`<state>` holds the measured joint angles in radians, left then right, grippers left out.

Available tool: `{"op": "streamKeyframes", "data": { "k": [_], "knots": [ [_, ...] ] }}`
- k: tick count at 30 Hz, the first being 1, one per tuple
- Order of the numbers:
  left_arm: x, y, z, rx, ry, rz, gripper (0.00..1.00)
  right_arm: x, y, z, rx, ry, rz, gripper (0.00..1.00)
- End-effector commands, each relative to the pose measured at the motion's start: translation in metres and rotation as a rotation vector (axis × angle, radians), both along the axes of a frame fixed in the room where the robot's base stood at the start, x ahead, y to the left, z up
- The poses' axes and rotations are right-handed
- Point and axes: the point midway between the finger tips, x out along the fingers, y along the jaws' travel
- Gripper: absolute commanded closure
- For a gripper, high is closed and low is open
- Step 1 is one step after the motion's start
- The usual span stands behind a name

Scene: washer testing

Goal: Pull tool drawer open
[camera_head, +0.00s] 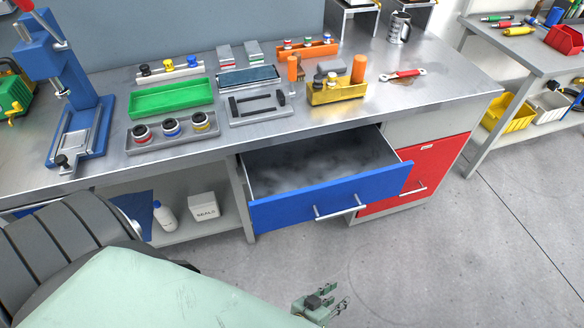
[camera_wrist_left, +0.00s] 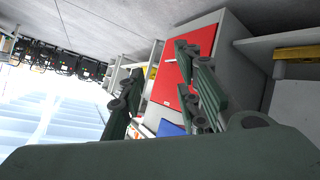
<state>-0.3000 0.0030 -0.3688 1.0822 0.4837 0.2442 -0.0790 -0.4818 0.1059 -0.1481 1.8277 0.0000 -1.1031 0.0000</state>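The tool drawer (camera_head: 290,209) has a blue front with a silver bar handle (camera_head: 340,207). It stands pulled out from under the workbench, and its grey inside shows from above, with no distinct tools visible. My left gripper (camera_head: 341,300) is below and in front of the drawer, apart from the handle, over the floor. In the left wrist view its dark green fingers (camera_wrist_left: 158,82) are spread with nothing between them. A small blue patch, likely the drawer front (camera_wrist_left: 170,128), shows beyond the fingers. My right gripper is not in view.
A red cabinet front (camera_head: 425,172) with its own handle is right of the drawer. The workbench top (camera_head: 350,120) carries trays, a blue press (camera_head: 70,90) and small parts. A white box (camera_head: 204,210) sits on the lower shelf. The floor at right is clear.

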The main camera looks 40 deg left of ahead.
Motion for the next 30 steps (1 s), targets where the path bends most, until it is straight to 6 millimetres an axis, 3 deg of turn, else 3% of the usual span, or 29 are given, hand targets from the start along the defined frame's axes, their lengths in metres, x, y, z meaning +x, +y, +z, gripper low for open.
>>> {"op": "streamKeyframes", "data": {
  "k": [3,18,24,30],
  "knots": [
    [-0.019,0.01,-0.009,0.048,0.066,-0.035,0.7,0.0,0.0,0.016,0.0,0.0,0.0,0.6],
    [-0.098,0.054,-0.047,0.206,0.31,-0.147,0.7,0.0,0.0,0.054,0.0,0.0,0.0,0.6],
    [-0.118,0.066,-0.054,0.24,0.368,-0.171,0.7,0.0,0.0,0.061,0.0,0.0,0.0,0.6],
    [-0.125,0.07,-0.057,0.251,0.388,-0.179,0.7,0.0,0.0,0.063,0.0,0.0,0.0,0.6]
  ]
}}
